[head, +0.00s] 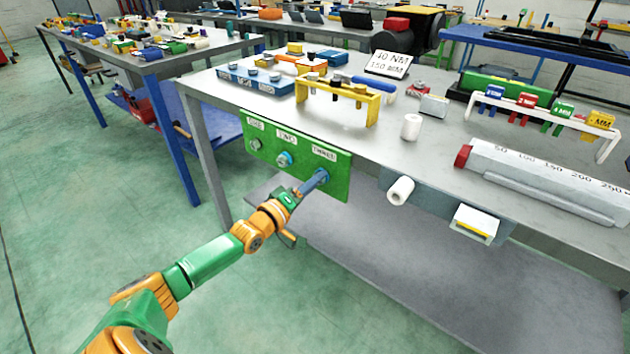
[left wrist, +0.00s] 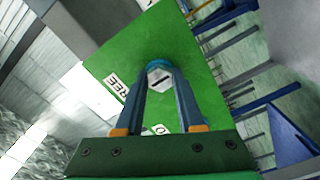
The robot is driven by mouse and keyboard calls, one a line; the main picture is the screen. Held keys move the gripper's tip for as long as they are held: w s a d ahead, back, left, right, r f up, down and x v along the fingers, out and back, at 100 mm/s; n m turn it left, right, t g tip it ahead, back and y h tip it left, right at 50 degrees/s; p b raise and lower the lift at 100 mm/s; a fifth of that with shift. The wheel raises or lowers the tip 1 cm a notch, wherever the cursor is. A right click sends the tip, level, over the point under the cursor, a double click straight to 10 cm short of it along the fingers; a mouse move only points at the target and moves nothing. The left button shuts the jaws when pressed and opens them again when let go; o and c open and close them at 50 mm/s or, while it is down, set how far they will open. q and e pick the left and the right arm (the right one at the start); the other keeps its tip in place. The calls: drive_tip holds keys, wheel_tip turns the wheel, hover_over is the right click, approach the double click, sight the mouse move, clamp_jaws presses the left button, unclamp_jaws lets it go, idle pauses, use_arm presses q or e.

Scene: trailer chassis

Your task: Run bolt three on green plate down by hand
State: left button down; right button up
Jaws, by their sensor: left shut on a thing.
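The green plate (head: 270,165) hangs on the front edge of the workbench, with labels ONE, TWO and THREE. Bolt one (head: 254,144) and bolt two (head: 284,159) sit under their labels. Bolt three (head: 324,175) sits under THREE, partly covered by my left gripper (head: 314,182). In the left wrist view my left gripper (left wrist: 158,82) is shut on the hex head of bolt three (left wrist: 159,76), one finger on each side. The green plate (left wrist: 180,42) is right behind it. How far the bolt stands out is hard to tell. My right gripper is not in view.
The bench top holds a yellow rack (head: 340,92), a blue block (head: 255,79), a white cylinder (head: 411,127) and a torque sign (head: 389,64). A white roll (head: 400,190) sticks out right of the plate. A grey shelf (head: 430,265) lies below.

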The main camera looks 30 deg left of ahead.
use_arm(q)
drive_tip(key=shift+s+f+m, duration=0.1)
drive_tip(key=shift+f+m, duration=0.1)
drive_tip(key=shift+m, duration=7.3)
drive_tip(key=shift+s+f+m, duration=0.1)
drive_tip(key=shift+f+m, duration=0.05)
drive_tip(key=shift+m, duration=7.35)
drive_tip(key=c, duration=0.8)
unclamp_jaws()
drive_tip(key=shift+o, duration=1.4)
drive_tip(key=shift+r, duration=0.25)
